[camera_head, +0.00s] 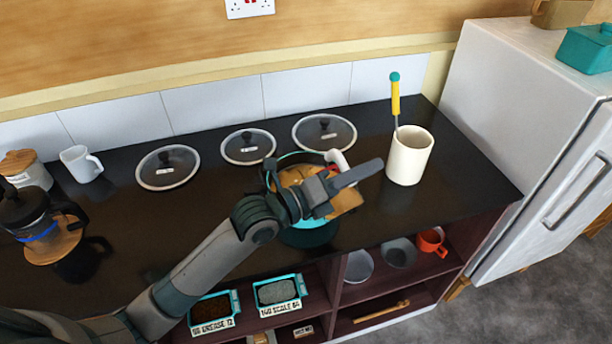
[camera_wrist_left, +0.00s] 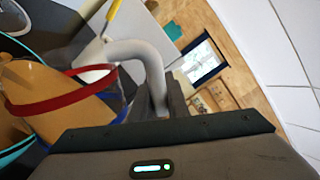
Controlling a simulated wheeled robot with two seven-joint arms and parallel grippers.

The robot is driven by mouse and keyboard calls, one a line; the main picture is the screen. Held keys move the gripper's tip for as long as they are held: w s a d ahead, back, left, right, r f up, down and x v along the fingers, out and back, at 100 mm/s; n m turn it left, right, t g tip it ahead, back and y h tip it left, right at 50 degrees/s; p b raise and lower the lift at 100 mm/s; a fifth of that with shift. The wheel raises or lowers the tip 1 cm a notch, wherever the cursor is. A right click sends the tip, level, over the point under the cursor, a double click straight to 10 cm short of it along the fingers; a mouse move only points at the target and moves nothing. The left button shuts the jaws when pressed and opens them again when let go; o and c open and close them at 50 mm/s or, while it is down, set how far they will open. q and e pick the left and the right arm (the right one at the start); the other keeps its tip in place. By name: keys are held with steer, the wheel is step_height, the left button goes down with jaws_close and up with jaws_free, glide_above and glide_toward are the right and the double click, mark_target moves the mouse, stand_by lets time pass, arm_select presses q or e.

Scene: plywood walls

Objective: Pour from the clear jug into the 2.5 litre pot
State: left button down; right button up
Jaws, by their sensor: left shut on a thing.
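The teal pot (camera_head: 312,236) stands on the dark counter, partly hidden behind my left arm and gripper. Its teal rim also shows at the left edge of the left wrist view (camera_wrist_left: 14,152). The clear jug (camera_wrist_left: 112,108) has a red band and a thick white handle, and amber-brown colour shows through it. It appears tilted over or against the pot; whether liquid is flowing is not clear. My left gripper (camera_head: 345,178) is shut on the jug's handle (camera_wrist_left: 150,62). In the head view the gripper hides much of the jug and the pot's opening. My right gripper is not in view.
Three glass lids (camera_head: 168,167) lie along the back. A cream utensil crock (camera_head: 408,158) stands right of the pot. Open shelves with labelled trays (camera_head: 279,293) lie below. A white fridge (camera_head: 530,110) is right.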

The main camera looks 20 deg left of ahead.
arm_select(q)
steer(key=shift+a+r, duration=0.2)
steer(key=shift+a, duration=0.1)
steer(key=shift+w+n+p, duration=0.2)
steer(key=shift+n+p, duration=0.1)
steer(key=shift+n, duration=0.1)
steer(key=shift+r, duration=0.1)
steer(key=shift+s+a+r, duration=0.1)
steer(key=shift+s+a, duration=0.05)
steer(key=shift+w, duration=0.25)
steer(key=shift+s+a+r+n, duration=0.1)
steer(key=shift+s+r+n, duration=0.05)
steer(key=shift+n, duration=0.15)
steer(key=shift+w+p, duration=0.2)
steer(key=shift+p, duration=0.15)
